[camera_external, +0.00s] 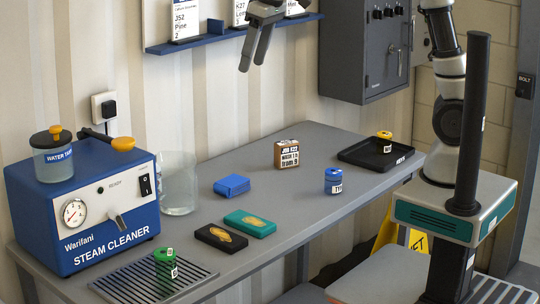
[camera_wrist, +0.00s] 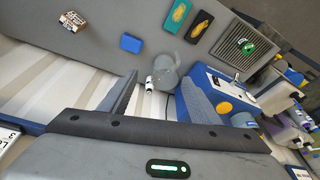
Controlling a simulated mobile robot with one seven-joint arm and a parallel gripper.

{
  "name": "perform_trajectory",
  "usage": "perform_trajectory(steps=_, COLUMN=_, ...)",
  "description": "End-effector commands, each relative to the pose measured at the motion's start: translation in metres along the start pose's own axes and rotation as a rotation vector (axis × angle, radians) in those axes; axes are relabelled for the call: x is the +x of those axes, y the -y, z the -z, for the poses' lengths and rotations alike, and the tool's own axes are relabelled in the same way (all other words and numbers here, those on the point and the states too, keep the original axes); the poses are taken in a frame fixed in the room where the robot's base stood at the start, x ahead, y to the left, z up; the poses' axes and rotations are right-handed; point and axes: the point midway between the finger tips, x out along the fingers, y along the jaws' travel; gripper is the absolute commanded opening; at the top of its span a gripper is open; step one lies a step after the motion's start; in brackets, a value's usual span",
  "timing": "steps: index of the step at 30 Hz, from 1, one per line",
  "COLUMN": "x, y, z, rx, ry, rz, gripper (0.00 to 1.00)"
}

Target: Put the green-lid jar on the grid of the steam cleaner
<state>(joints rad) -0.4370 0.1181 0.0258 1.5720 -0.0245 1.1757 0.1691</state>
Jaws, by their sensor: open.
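The green-lid jar (camera_external: 165,264) stands upright on the dark slatted grid (camera_external: 130,283) in front of the steam cleaner (camera_external: 85,215). The jar also shows on the grid in the wrist view (camera_wrist: 247,46), at the upper right. The blue and white steam cleaner (camera_wrist: 211,84) is right of my fingers there. My gripper (camera_external: 252,67) is open and empty, high above the bench near the wall shelf, well apart from the jar. Its two fingers show spread in the wrist view (camera_wrist: 158,76).
A clear container (camera_external: 179,185) stands beside the cleaner.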

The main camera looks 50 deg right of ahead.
Motion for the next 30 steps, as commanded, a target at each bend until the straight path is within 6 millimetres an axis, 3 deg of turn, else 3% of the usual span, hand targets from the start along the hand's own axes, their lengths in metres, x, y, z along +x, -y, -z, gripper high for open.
perform_trajectory(steps=1, x=-0.017, y=-0.031, z=-0.026, rx=0.039, ry=-0.03, rz=-0.012, gripper=0.57)
perform_trajectory(steps=6, x=-0.037, y=-0.101, z=-0.118, rx=0.139, ry=-0.112, rz=-0.056, gripper=0.57)
perform_trajectory(steps=12, x=-0.026, y=-0.14, z=-0.216, rx=0.231, ry=-0.186, rz=-0.11, gripper=0.57)
perform_trajectory(steps=15, x=-0.017, y=-0.146, z=-0.244, rx=0.257, ry=-0.208, rz=-0.128, gripper=0.57)
perform_trajectory(steps=20, x=-0.009, y=-0.15, z=-0.262, rx=0.272, ry=-0.22, rz=-0.138, gripper=0.57)
perform_trajectory(steps=30, x=-0.009, y=-0.15, z=-0.262, rx=0.272, ry=-0.218, rz=-0.137, gripper=0.57)
